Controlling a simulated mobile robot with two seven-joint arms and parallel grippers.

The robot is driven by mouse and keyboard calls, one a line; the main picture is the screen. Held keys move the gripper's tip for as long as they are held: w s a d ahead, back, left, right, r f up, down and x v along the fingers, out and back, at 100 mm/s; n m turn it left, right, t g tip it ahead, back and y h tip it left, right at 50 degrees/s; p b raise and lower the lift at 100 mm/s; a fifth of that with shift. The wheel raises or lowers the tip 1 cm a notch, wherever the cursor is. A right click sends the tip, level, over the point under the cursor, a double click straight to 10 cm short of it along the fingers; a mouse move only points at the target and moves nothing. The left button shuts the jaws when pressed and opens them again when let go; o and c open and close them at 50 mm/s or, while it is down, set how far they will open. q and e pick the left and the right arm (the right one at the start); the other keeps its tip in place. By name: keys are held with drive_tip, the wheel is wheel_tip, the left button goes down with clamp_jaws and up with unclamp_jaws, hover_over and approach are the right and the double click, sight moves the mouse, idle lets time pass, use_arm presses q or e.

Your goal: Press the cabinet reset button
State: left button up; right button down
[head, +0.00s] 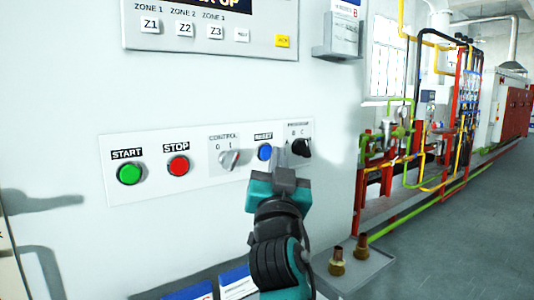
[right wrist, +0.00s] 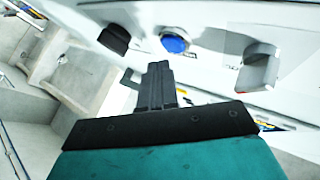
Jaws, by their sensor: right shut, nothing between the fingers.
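The blue reset button (head: 265,152) sits on a white panel strip on the cabinet front, under a label reading RESET. In the right wrist view the same blue button (right wrist: 174,43) is just beyond my fingertips. My right gripper (head: 283,165) is shut and empty, with its tips pointing at the panel just right of the button in the head view. In the right wrist view the shut fingers (right wrist: 157,72) appear apart from the button, with a gap between. My left gripper is not in view.
On the same strip are a green start button (head: 130,173), a red stop button (head: 179,166), a grey control selector (head: 229,159) and a black program knob (head: 301,148). A shelf with brass fittings (head: 337,262) juts out at lower right. Above is a zone panel (head: 205,40).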

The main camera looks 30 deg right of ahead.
idle(0.8)
drive_tip(key=shift+w, duration=0.1)
idle(0.5)
drive_tip(key=shift+w+b, duration=0.3)
drive_tip(key=shift+w, duration=0.05)
drive_tip(key=shift+w+b, duration=0.3)
drive_tip(key=shift+w, duration=0.2)
idle(0.6)
drive_tip(key=shift+s, duration=0.9)
